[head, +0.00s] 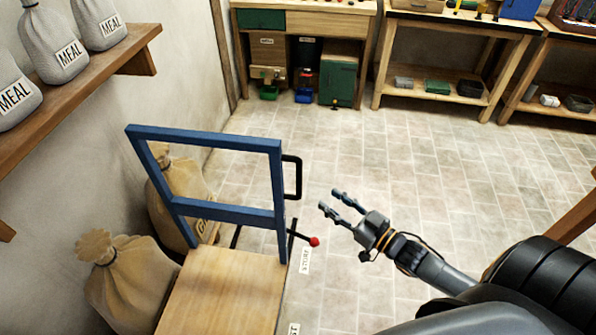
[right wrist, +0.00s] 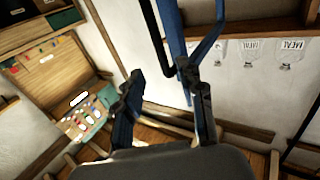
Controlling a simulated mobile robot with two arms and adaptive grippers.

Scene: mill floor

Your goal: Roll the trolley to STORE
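The trolley has a blue upright frame (head: 215,139), a bare wooden deck (head: 225,290), a black side handle (head: 299,178) and a lever with a red knob (head: 314,241). A floor label reading STORE (head: 304,261) lies beside the deck, partly behind the lever. My right gripper (head: 331,201) is open and empty, to the right of the black handle and apart from it. In the right wrist view, its fingers (right wrist: 165,98) are spread, with the blue frame (right wrist: 173,25) and black handle (right wrist: 153,35) ahead. My left gripper is not in view.
Tan sacks (head: 128,280) stand left of the trolley by the wall. A wall shelf (head: 85,95) holds MEAL bags. A workbench (head: 300,20) and a table (head: 455,20) line the back. The tiled floor (head: 420,170) between is clear. Another label (head: 294,329) is cut off below.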

